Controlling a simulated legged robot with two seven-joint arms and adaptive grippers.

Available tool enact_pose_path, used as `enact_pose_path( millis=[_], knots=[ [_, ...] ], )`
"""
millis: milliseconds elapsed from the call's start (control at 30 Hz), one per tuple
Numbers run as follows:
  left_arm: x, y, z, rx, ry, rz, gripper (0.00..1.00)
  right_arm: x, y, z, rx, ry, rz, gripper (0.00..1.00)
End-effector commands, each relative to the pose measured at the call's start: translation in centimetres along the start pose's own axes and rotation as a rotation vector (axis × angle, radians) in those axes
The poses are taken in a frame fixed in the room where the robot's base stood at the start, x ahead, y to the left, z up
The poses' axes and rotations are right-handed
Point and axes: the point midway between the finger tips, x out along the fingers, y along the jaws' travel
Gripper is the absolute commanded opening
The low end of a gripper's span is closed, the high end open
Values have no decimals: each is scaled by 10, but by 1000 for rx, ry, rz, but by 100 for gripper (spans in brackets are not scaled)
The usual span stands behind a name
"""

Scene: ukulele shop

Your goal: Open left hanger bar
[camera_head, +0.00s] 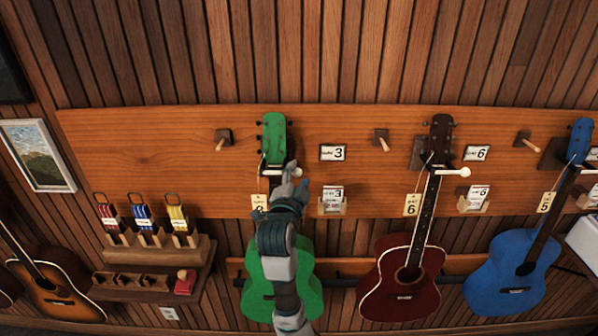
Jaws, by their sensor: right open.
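The left hanger bar (270,172) is a thin white bar across the neck of the green ukulele (275,138), just below its headstock. It looks closed across the neck, though its right part is largely hidden by my gripper. My right gripper (292,180) is open, in front of the green ukulele's neck and close to the bar's right part. I cannot tell whether they touch. My right forearm hides part of the green body. My left gripper is not in view.
A dark red ukulele (409,270) hangs to the right behind a similar white bar (453,172). A blue ukulele (521,262) hangs farther right. Wooden pegs (381,138) and price cards (333,152) line the orange board (150,140). A small shelf (160,254) is at left.

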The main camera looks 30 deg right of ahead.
Motion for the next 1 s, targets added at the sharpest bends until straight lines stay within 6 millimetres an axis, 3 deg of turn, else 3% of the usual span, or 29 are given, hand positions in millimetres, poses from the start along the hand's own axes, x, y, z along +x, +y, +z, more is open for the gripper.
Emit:
enact_pose_path(
  millis=[200, 467, 500, 700, 1000],
  knots=[
    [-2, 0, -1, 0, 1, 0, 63, 18, -1, 0, 0, 0, 0, 53],
    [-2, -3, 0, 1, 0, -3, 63, 21, 0, 0, 1, 0, -1, 53],
    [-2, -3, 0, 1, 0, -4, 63, 21, 0, 0, 1, 0, 0, 50],
    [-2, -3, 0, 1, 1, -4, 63, 21, 1, 0, 0, 0, 1, 0],
    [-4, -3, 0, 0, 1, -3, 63, 22, 1, 0, -3, 3, 6, 0]
  ],
)
